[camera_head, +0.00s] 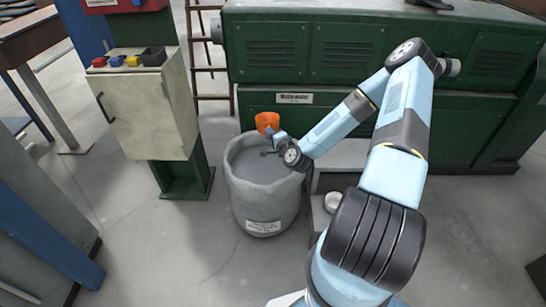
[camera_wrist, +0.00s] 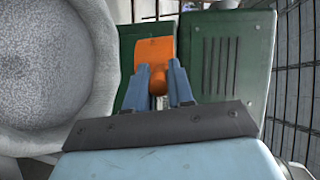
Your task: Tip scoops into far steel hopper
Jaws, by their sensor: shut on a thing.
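An orange scoop (camera_head: 267,121) is held by my gripper (camera_head: 279,136) over the far rim side of a round grey drum (camera_head: 264,207). In the wrist view, the scoop (camera_wrist: 154,54) stands out ahead of my gripper (camera_wrist: 158,84), and the two blue fingers are shut on its handle. The drum holds grey granular stuff, and its rim (camera_wrist: 112,60) also shows at the left of the wrist view. Whether the scoop has anything in it cannot be told. I cannot pick out a steel hopper in either view.
A large green machine (camera_head: 390,52) stands behind the drum. A small white round dish (camera_head: 333,202) sits right of the drum. Floor in front is clear.

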